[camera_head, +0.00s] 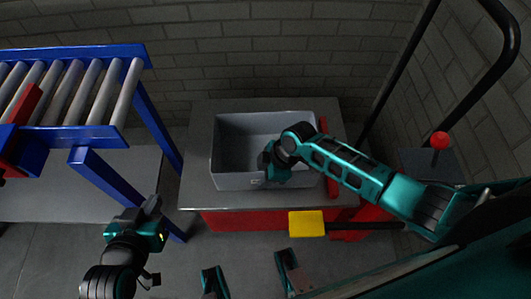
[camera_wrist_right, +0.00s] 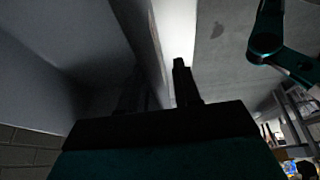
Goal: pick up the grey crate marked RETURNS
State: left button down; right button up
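The grey crate (camera_head: 232,181) stands upright and open-topped on a grey tabletop. It looks empty, though my right arm covers its right part. A small pale mark shows low on its near wall, too small to read. My right gripper (camera_head: 270,160) is at the crate's near wall, toward its right side. In the right wrist view, its dark fingers (camera_wrist_right: 160,88) point at a pale wall edge running between them; I cannot tell whether they press on it. My left gripper (camera_head: 140,209) is apart from the crate, low and to its left, with nothing visible in it; its finger gap is unclear.
The tabletop (camera_head: 196,150) sits on a red base. A blue-framed roller conveyor (camera_head: 75,92) stands left, its leg near my left gripper. A yellow block (camera_head: 306,224) projects at the table's front right. A red knob (camera_head: 439,140) and black rails (camera_head: 402,70) are at right. A brick wall closes the back.

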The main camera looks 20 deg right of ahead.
grip_shut()
dwell(1.0)
